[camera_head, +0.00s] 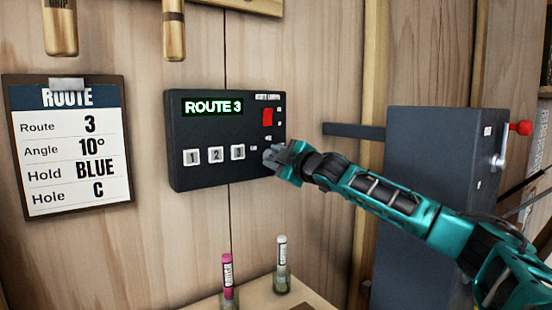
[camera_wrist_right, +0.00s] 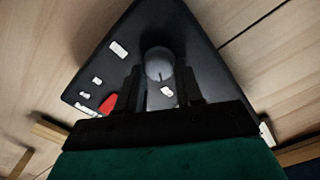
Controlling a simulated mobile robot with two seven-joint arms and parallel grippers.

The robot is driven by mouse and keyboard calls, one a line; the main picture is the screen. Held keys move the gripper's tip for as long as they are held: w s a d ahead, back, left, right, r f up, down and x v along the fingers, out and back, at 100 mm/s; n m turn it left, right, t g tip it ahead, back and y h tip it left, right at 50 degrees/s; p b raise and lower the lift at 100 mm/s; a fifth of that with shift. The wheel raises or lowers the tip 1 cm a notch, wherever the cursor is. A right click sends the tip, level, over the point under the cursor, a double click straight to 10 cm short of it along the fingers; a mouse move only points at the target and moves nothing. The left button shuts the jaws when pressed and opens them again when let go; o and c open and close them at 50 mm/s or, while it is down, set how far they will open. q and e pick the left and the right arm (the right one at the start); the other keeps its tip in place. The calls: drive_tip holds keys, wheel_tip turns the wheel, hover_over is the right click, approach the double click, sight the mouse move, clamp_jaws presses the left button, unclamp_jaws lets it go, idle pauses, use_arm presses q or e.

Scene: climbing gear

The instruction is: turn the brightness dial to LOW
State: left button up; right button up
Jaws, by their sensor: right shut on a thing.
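The dark control box (camera_head: 190,125) hangs on the wood wall and its green display reads ROUTE 3. My right gripper (camera_head: 272,158) is at the box's lower right corner and hides the dial in the head view. In the right wrist view the dial (camera_wrist_right: 157,62) is a round grey knob with a short dark pointer mark. The fingers of my right gripper (camera_wrist_right: 161,80) stand on either side of it, shut on the dial. Small white labels sit around the dial, too small to read. My left gripper is not in view.
A red switch (camera_head: 267,117) is above the dial, and the numbered buttons (camera_head: 215,155) are to its left. A route card (camera_head: 70,190) hangs at left. A grey cabinet (camera_head: 425,140) stands at right. A pink marker (camera_head: 227,275) and a white-capped marker (camera_head: 281,255) stand below.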

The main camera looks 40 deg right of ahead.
drive_tip(key=shift+n, duration=0.3)
drive_tip(key=o, duration=1)
drive_tip(key=shift+s+f, duration=0.15)
drive_tip(key=shift+s, duration=0.15)
drive_tip(key=s+a+b, duration=0.1)
drive_tip(key=s+b, duration=0.7)
drive_tip(key=s, duration=0.4)
drive_tip(key=shift+a, duration=0.25)
drive_tip(key=shift+s, duration=0.15)
